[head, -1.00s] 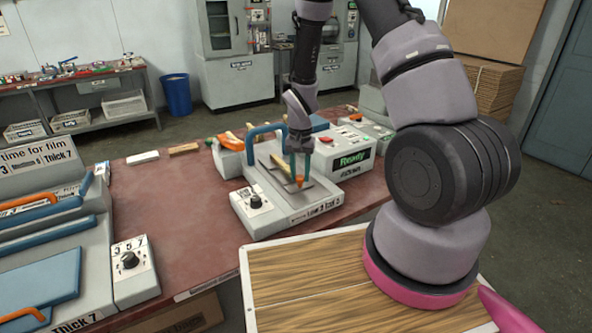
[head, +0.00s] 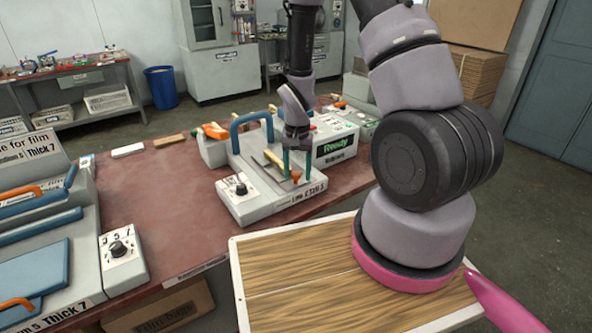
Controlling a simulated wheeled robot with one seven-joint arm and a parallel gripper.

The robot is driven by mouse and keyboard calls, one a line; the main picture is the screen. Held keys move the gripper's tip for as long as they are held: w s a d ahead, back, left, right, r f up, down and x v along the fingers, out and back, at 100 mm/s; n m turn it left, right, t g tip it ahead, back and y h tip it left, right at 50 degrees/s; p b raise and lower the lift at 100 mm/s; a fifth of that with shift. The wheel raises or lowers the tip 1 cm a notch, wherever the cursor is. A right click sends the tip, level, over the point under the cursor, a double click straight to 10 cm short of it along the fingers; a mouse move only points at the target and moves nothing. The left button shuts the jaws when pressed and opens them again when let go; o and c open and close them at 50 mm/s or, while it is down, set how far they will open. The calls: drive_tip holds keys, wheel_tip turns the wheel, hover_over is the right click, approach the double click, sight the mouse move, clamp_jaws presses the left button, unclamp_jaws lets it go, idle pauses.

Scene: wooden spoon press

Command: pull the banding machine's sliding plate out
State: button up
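The banding machine (head: 262,206) is the light grey unit with a blue arched handle (head: 251,121) and a dial at its front left, on the reddish table. Its sliding plate (head: 268,180) is a flat grey-brown piece on top, with a small orange knob (head: 296,176) near its right front end. My gripper (head: 297,167) points down over that end. Its two teal fingers stand apart on either side of the knob, with space visible between them. Whether a finger touches the knob is too small to tell. My gripper hides part of the plate's far side.
A larger grey machine (head: 40,250) with blue and orange handles stands at the left. A box with a green "Ready" display (head: 335,146) stands just behind the banding machine. A wood-topped board (head: 300,268) is in front. The red table top (head: 165,195) is bare between the machines.

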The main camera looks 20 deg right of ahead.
drive_tip(key=shift+w, duration=0.15)
drive_tip(key=shift+r, duration=0.1)
drive_tip(key=shift+r, duration=0.35)
wheel_tip(320, 180, up, 10)
idle(0.4)
drive_tip(key=s+d+r+t+y, duration=0.1)
drive_tip(key=s+r+t, duration=0.1)
drive_tip(key=r, duration=0.7)
drive_tip(key=s+d+r+t, duration=0.1)
drive_tip(key=r, duration=0.7)
drive_tip(key=s+d+r+n+t+y, duration=0.1)
drive_tip(key=s+r+t, duration=0.3)
drive_tip(key=s+r, duration=0.8)
drive_tip(key=shift+r, duration=0.95)
